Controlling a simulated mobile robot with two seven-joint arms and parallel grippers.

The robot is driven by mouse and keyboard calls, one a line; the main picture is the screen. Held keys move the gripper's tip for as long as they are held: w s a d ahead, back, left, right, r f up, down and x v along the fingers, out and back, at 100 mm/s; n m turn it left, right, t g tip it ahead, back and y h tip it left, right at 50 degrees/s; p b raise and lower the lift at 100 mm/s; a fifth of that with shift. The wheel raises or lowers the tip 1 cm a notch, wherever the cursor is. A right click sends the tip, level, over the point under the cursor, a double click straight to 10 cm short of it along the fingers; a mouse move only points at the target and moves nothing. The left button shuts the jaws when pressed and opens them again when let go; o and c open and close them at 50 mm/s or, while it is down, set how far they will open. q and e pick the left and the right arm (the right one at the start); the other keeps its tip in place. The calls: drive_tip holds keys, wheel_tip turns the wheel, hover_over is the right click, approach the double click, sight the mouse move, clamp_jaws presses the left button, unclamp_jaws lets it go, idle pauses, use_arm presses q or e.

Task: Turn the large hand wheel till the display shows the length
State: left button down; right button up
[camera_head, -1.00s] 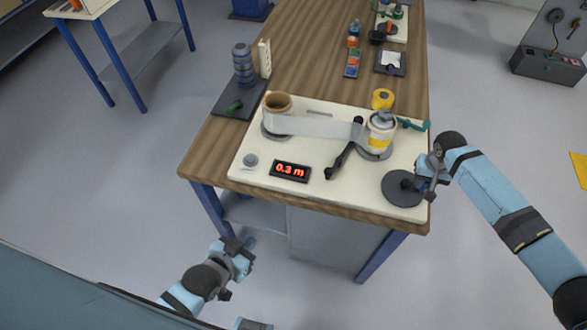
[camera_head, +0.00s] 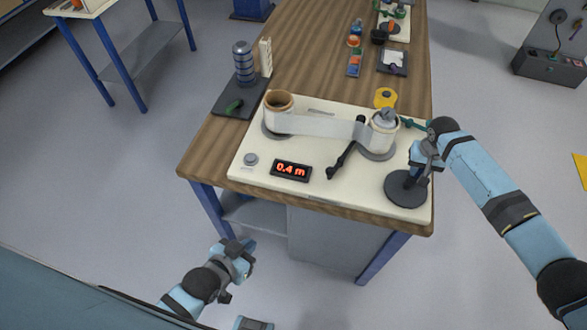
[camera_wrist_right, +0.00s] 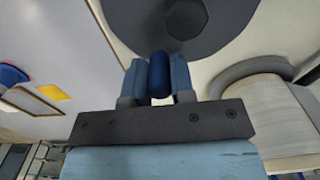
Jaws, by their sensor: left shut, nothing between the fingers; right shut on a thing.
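The large hand wheel (camera_head: 405,190) is a dark grey disc at the front right corner of the cream winding board (camera_head: 330,195). It also shows in the right wrist view (camera_wrist_right: 215,40). My right gripper (camera_head: 424,160) is shut on the wheel's blue handle (camera_wrist_right: 159,75), which stands between its two fingers at the wheel's far right rim. The display (camera_head: 291,170) reads 0.4 m in red. A pale film band (camera_head: 320,126) runs from the left roller (camera_head: 279,107) to the right roller (camera_head: 383,132). My left gripper (camera_head: 238,252) is shut and empty, low in front of the table.
A black lever (camera_head: 341,162) lies between display and right roller. A yellow tape roll (camera_head: 385,97) is behind.

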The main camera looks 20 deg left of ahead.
drive_tip(key=shift+s, duration=0.15)
drive_tip(key=shift+w+a, duration=0.2)
drive_tip(key=shift+a, duration=0.6)
drive_tip(key=shift+w+a, duration=0.1)
drive_tip(key=shift+a, duration=0.15)
